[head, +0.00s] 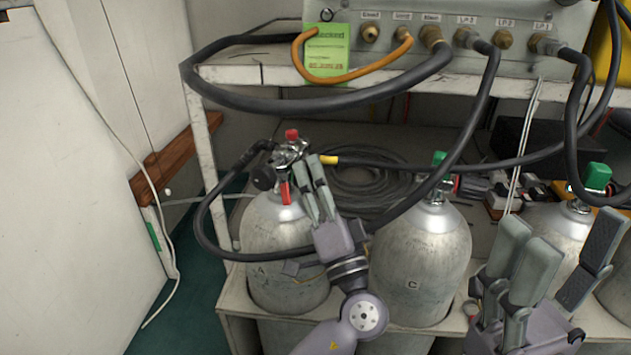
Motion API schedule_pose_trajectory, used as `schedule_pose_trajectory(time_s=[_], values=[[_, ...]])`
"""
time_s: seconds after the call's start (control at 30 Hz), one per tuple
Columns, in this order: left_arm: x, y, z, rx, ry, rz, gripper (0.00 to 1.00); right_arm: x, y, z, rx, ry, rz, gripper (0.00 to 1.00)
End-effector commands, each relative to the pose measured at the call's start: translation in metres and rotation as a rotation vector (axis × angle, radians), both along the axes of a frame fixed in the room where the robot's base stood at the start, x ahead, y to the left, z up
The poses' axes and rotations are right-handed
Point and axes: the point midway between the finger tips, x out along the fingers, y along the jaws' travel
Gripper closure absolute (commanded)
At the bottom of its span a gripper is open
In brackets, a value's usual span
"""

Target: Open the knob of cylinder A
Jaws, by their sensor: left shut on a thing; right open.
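Cylinder A (268,270) is a grey tank marked A, standing upright at the left of the rack. Its metal valve (289,152) carries a red knob (291,135) on top and a red part (285,192) lower down. My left gripper (306,162) reaches up in front of the tank with its fingertips at the right side of the valve, just below the red knob. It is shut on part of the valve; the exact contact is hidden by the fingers. My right gripper (570,245) is open and empty at the lower right, in front of another cylinder.
Cylinder C (420,255), with a green knob (439,158), stands just right of my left arm. Another cylinder with a green knob (597,177) is farther right. Black hoses loop around cylinder A and across the rack. A grey panel (480,12) with ports is above.

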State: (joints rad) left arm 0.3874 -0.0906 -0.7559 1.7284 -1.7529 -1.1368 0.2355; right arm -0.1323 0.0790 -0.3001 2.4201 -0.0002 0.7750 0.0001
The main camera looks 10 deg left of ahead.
Motion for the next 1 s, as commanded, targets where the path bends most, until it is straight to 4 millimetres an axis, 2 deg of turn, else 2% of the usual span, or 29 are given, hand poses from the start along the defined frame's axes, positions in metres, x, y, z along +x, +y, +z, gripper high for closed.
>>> schedule_pose_trajectory(time_s=[0.37,0.4,0.7,1.0], values=[[0.0001,-0.0014,-0.0025,-0.001,0.005,-0.004,0.94,0.0,0.0001,0.0003,0.001,-0.002,0.0,0.46],[0.0001,-0.0014,-0.0025,-0.001,0.005,-0.004,0.65,0.0,0.0001,0.0003,0.001,-0.002,0.0,0.46],[0.0,-0.0007,-0.0011,-0.001,0.001,-0.001,0.46,-0.0002,0.0001,0.0005,0.001,-0.003,0.0,0.46],[-0.0007,-0.0008,-0.001,0.0,0.001,0.0,0.46,-0.0011,-0.0006,0.0009,0.0,-0.005,-0.001,0.46]])
